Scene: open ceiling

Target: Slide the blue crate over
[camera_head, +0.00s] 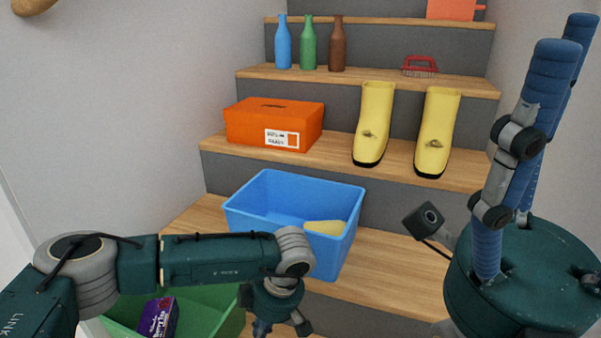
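The blue crate (255,215) stands upright on a lower wooden stair step in the middle of the head view. A pale yellow object (325,227) lies inside it; part of the crate's lower front is hidden by my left arm. My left gripper (280,325) points down in front of the crate, cut off by the bottom edge, so its fingertips do not show fully. My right gripper (565,45) is close to the camera at the right, its blue fingers pointing up, away from the crate. I see nothing held in it, but its opening is unclear.
A green crate (220,318) with a purple box (158,318) is at the lower left. An orange box (274,123) and yellow boots (372,125) stand one step up. Bottles (308,45) and a red brush (420,66) are higher. The step (390,275) right of the blue crate is bare.

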